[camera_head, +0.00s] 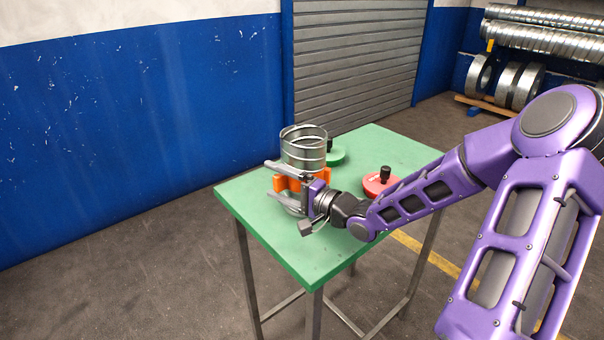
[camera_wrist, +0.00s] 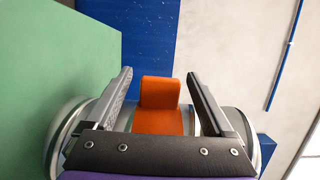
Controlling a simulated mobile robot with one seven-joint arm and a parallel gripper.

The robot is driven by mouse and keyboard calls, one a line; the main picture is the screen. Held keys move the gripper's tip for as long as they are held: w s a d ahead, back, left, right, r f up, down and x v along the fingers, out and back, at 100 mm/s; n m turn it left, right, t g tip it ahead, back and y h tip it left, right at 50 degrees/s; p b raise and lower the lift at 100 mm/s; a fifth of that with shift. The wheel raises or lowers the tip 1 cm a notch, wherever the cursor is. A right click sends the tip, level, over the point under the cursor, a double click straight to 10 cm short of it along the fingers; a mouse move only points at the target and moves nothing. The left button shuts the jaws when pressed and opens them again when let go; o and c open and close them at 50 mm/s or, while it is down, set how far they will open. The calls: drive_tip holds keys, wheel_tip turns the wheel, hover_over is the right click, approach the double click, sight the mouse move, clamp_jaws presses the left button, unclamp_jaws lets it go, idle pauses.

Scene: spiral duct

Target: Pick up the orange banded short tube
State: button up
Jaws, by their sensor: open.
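The orange banded short tube is a shiny metal spiral tube (camera_head: 304,152) standing upright near the left edge of the green table. An orange band with a projecting tab (camera_head: 283,184) shows on its lower part. My gripper (camera_head: 273,180) is open at the tube's lower part, one finger above the other in the head view, with orange between them. In the wrist view my gripper (camera_wrist: 158,75) has one finger on each side of the orange tab (camera_wrist: 160,95), with gaps visible on both sides. Curved metal shows behind the fingers. The gripper hides part of the tube's base.
On the green table (camera_head: 385,145), a green disc (camera_head: 335,157) with a black knob lies behind the tube. A red disc (camera_head: 381,184) with a black knob lies to the right, close to my arm. The table's front part is clear.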

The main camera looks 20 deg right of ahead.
drive_tip(key=shift+c, duration=0.3)
clamp_jaws()
